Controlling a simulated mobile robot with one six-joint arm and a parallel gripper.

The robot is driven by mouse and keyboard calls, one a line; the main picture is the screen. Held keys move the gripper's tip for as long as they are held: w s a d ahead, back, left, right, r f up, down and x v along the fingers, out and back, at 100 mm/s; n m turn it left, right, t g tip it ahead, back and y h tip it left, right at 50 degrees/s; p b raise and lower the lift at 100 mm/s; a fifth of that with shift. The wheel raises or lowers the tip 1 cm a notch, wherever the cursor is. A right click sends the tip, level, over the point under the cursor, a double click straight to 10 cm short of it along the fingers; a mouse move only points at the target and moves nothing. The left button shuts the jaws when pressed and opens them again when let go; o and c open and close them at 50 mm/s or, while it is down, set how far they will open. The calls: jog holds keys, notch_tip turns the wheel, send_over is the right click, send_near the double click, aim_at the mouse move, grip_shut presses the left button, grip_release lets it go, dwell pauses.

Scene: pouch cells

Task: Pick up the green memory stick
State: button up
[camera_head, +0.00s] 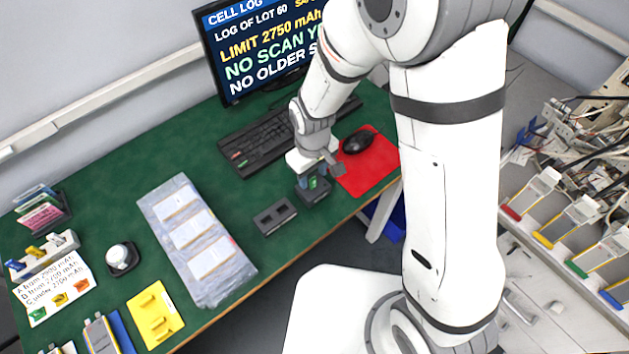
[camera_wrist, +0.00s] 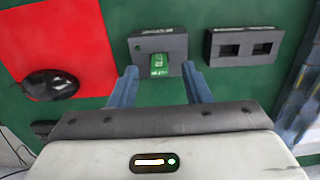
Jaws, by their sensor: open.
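The green memory stick (camera_wrist: 159,65) stands out of a slot in a small dark grey block (camera_wrist: 177,44) in the wrist view. My gripper (camera_wrist: 160,82) is open, with its two blue-grey fingers on either side of the stick and a gap to each side. In the head view my gripper (camera_head: 314,184) is over the block (camera_head: 312,194), beside the red mat. A small green patch of the stick (camera_head: 313,183) shows between the fingers there; the rest is hidden.
A grey block with two empty slots (camera_head: 274,216) stands close by. A black mouse (camera_head: 357,142) lies on the red mat (camera_head: 378,176), and a keyboard (camera_head: 262,150) is behind. The table's front edge is near.

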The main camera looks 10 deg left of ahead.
jog(key=shift+f, duration=0.8)
grip_shut()
